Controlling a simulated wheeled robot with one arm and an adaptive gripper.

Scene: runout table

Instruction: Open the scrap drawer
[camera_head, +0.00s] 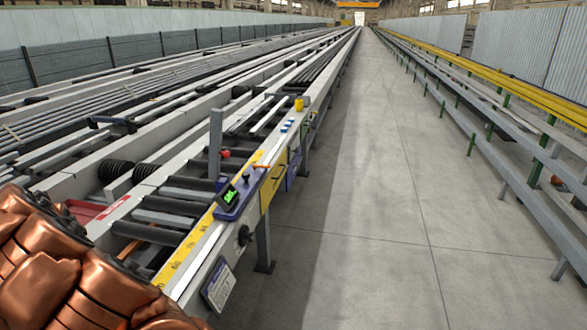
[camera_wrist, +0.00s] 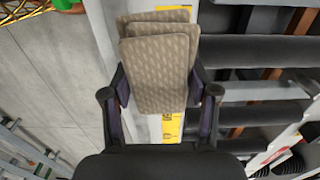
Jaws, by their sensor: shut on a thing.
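My gripper (camera_wrist: 158,92) is shut on a stack of beige patterned slabs (camera_wrist: 160,62) in the wrist view, with one dark finger against each side. The slabs hide part of the table's pale rail and yellow strip behind them. In the head view my gripper does not show. A yellow box-like panel (camera_head: 269,191) and a blue one (camera_head: 293,170) are on the right side of the runout table (camera_head: 215,262). I cannot tell whether either is the scrap drawer, and no open drawer is visible.
Black rollers (camera_head: 185,203) cross the table. The grey floor aisle (camera_head: 370,230) on the right is clear, up to a long metal rack (camera_head: 500,150).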

